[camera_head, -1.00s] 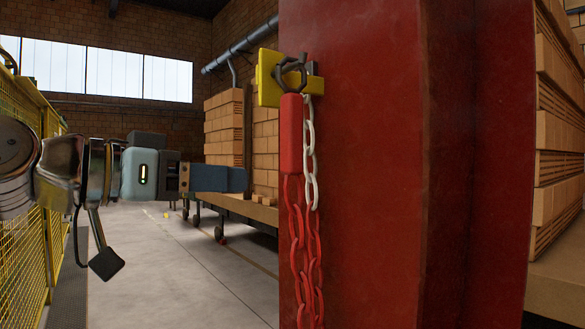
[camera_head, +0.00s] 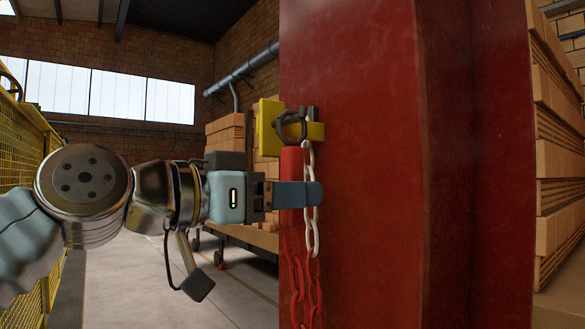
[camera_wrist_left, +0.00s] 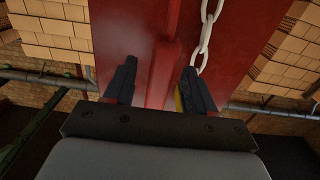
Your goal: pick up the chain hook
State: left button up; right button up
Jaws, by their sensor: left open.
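The chain hook is a dark metal hook (camera_head: 291,126) with a red sleeve (camera_head: 292,165) below it. It hangs upright at a yellow bracket (camera_head: 268,127) on the red column. White chain links (camera_head: 309,150) and red links (camera_head: 298,285) hang beside and below the sleeve. My left gripper (camera_head: 312,194) is open at the sleeve's lower part, and its blue finger hides that part. In the left wrist view, the open fingers (camera_wrist_left: 158,82) face the red column, and the white chain (camera_wrist_left: 207,40) shows near the right finger. I cannot tell whether the fingers touch the sleeve.
The red column (camera_head: 380,200) stands close behind the hook. A yellow mesh fence (camera_head: 28,150) is at the left. The floor (camera_head: 140,295) at lower left is clear.

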pick_arm(q)
jog(key=shift+w+d, duration=0.4)
jog(key=shift+d, duration=0.15)
grip_shut()
jog(key=shift+r, duration=0.2)
